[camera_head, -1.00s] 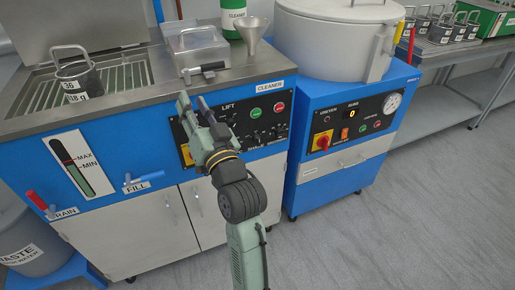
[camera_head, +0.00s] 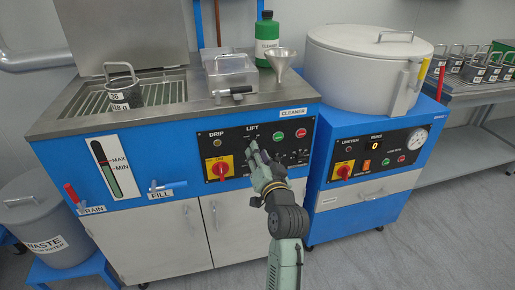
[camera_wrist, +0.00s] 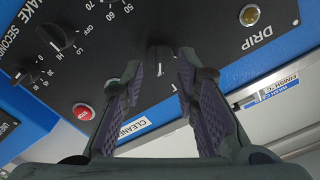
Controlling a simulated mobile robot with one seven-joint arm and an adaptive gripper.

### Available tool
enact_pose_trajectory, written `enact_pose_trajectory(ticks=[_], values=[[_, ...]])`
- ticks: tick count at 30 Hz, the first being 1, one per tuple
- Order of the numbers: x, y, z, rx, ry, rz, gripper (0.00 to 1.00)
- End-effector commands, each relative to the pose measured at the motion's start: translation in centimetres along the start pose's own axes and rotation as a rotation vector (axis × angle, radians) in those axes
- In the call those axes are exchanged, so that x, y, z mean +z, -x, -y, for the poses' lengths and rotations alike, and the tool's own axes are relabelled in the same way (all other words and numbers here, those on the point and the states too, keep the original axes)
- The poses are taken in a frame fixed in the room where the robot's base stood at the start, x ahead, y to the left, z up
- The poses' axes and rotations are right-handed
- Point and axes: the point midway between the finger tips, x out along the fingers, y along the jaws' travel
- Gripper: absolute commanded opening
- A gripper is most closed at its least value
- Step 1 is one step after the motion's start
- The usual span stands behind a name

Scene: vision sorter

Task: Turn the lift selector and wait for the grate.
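The lift selector (camera_wrist: 162,58) is a dark knob with a white pointer line on the black control panel. It shows between my finger ends in the wrist view; I cannot tell whether they touch it. My gripper (camera_head: 254,149) is open at the panel, below the word LIFT, and also shows in the wrist view (camera_wrist: 157,70). In the head view its fingers hide most of the selector. The grate (camera_head: 85,104) shows as slats in the steel tank at the left.
The drip lamp (camera_wrist: 250,15), other knobs (camera_wrist: 57,37), a red button (camera_wrist: 83,112) and a red-yellow switch (camera_head: 219,168) share the panel. A clear-lidded box (camera_head: 230,73), funnel (camera_head: 281,62) and green bottle (camera_head: 267,35) stand above. A round-lidded machine (camera_head: 365,65) is at right.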

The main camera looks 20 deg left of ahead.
Motion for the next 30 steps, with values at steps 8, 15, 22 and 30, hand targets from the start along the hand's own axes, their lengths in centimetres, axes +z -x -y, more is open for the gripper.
enact_pose_trajectory(ticks=[8,15,22,30], values=[[0.0,-2.1,0.1,-0.001,0.000,-0.001,0.28],[0.0,-2.1,0.0,-0.001,0.000,-0.001,0.28],[0.0,-2.1,0.0,-0.001,0.000,0.000,0.13],[0.0,-2.1,0.0,-0.001,0.000,0.000,0.00]])
